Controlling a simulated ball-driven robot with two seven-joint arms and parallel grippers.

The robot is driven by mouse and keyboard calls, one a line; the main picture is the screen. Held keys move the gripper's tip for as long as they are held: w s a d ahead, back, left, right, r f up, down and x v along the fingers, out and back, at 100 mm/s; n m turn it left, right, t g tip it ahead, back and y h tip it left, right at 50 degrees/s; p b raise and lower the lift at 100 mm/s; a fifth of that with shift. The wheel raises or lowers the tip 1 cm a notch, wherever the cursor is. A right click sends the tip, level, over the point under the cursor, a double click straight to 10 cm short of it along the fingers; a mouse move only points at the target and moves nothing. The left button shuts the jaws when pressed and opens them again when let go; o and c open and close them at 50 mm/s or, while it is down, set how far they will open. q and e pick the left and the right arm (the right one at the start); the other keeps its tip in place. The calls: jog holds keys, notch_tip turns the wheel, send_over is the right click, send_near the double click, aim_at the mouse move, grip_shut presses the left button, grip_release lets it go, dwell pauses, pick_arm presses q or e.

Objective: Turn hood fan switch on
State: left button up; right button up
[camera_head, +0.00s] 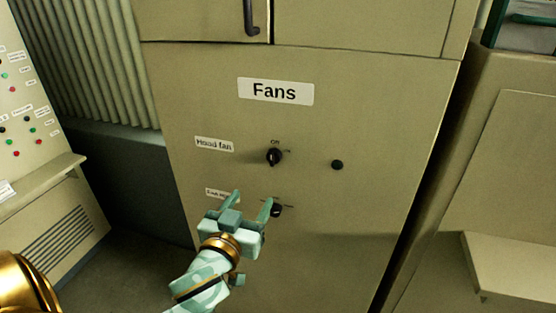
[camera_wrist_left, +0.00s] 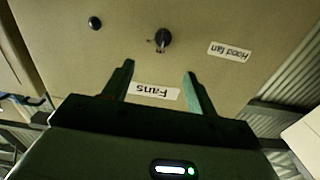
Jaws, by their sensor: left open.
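The hood fan switch (camera_head: 274,157) is a small black rotary knob on a beige cabinet front, right of the label "Hood fan" (camera_head: 214,144). "ON" is printed above it; a smaller mark at its upper right is too small to read. I cannot tell its exact setting. My left gripper (camera_head: 253,198) is open and empty, below the switch in the head view and apart from it. The left wrist view is upside down; the switch (camera_wrist_left: 162,38) shows beyond the two open fingertips (camera_wrist_left: 158,69), roughly in line with the gap. My right gripper is not in view.
A black round button (camera_head: 337,165) is to the right. The "Fans" sign (camera_head: 276,92) is above. A control panel (camera_head: 18,110) with coloured buttons stands at left, another cabinet (camera_head: 505,170) at right.

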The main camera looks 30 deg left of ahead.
pick_arm(q)
jog(key=a, duration=0.1)
jog(key=p, duration=0.2)
send_near(271, 161)
jog(key=x, duration=0.5)
jog(key=shift+d+r, duration=0.1)
jog(key=shift+r, duration=0.05)
jog(key=x, duration=0.3)
jog(key=shift+w+p, duration=0.3)
jog(key=shift+w+a, duration=0.25)
jog(key=shift+w, duration=0.2)
jog(key=c, duration=1)
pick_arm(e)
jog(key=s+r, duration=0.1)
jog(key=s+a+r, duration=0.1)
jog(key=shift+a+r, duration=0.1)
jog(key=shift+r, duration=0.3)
